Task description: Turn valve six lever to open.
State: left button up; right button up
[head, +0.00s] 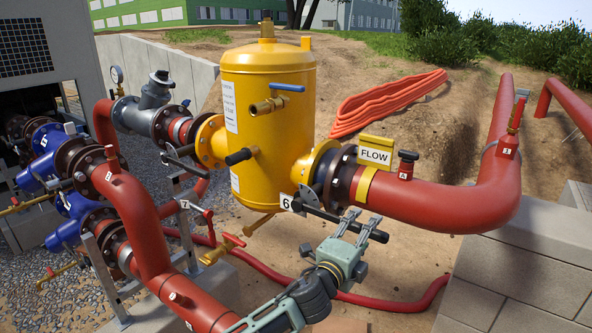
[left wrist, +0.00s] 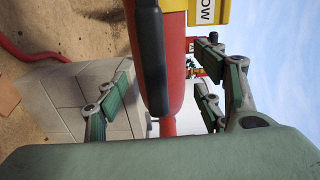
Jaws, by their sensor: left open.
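Valve six's lever (head: 322,214) is a long black bar. It slopes down to the right from beside the white "6" tag (head: 286,202), below the flange at the right of the yellow tank (head: 262,130). My left gripper (head: 357,227) is at the lever's free right end, with its fingers spread. In the left wrist view, the dark lever (left wrist: 152,60) passes between the open fingers of my left gripper (left wrist: 163,85), with visible gaps on both sides. Whether either finger touches it cannot be told. My right gripper is not in view.
A red pipe (head: 440,203) with a yellow FLOW sign (head: 375,152) runs right just above the gripper. A red-handled valve (head: 228,243) and the "7" tag (head: 184,204) stand left of my arm. A block wall (head: 520,265) is at right; sandy ground lies between.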

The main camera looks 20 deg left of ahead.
pick_arm(q)
jog(key=p+v, duration=0.2)
jog(key=v, duration=0.4)
jog(key=shift+s, duration=0.35)
jog(key=shift+a, duration=0.15)
